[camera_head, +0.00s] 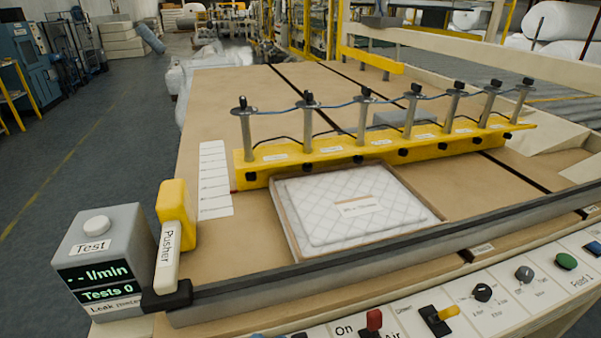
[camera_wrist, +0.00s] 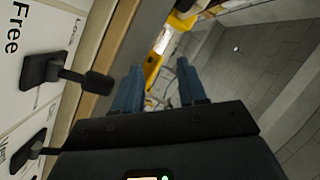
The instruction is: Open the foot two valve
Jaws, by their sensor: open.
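A yellow beam (camera_head: 330,152) crosses the table in the head view. It carries several upright grey feet with black tops, linked by blue tubing. The second foot from the left (camera_head: 307,120) stands near the beam's left end. Black knobs line the beam's front face; one (camera_head: 309,168) sits below that foot. The small white labels on the beam are too small to read, so I cannot tell the knobs' settings. My gripper (camera_wrist: 159,70) shows only in the wrist view. Its two blue fingers are apart with nothing between them, and no valve is near them.
A framed quilted pad (camera_head: 345,208) lies before the beam. A grey test box (camera_head: 105,250) and a yellow pusher (camera_head: 176,215) stand at the left. A dark rail (camera_head: 400,248) and a control panel run along the front. Black levers (camera_wrist: 45,70) lie left of my gripper.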

